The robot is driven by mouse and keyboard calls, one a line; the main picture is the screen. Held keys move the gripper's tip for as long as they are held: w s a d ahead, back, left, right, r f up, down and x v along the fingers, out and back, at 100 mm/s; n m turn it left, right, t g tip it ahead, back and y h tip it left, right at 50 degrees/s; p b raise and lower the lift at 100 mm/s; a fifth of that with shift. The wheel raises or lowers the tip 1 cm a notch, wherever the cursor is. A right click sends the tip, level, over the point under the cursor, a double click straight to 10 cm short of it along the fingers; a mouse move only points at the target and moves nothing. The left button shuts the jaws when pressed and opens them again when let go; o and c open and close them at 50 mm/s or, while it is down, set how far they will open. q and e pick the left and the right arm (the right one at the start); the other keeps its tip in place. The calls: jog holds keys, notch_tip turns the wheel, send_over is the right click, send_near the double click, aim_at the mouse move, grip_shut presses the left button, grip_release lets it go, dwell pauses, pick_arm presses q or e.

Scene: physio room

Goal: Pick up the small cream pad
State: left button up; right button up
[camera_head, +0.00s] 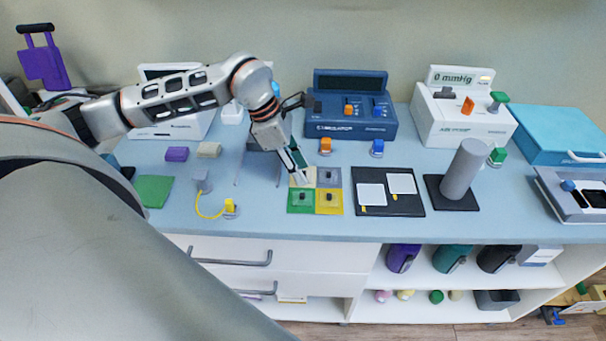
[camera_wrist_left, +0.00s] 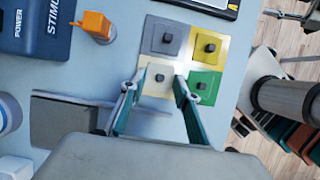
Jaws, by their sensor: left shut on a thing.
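The small cream pad (camera_wrist_left: 160,78) carries a dark knob and sits at one corner of a two-by-two group with a grey, a yellow and a green pad. My left gripper (camera_wrist_left: 156,88) is shut on it, one finger at either side, in the left wrist view. In the head view my left gripper (camera_head: 302,180) reaches down onto the group from above and partly hides the cream pad. I cannot tell whether the pad is lifted off the surface. My right gripper is in neither view.
The grey pad (camera_head: 328,175), yellow pad (camera_head: 335,207) and green pad (camera_head: 296,206) lie close by. A black board with white cards (camera_head: 404,209) and a grey cylinder (camera_head: 463,172) stand to the right. A blue stimulator (camera_head: 350,127) is behind; the counter's front edge is near.

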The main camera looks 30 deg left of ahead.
pick_arm(q)
jog(key=shift+r, duration=0.6)
notch_tip(320, 180, up, 19)
jog(key=p, duration=0.1)
jog(key=shift+f, duration=0.15)
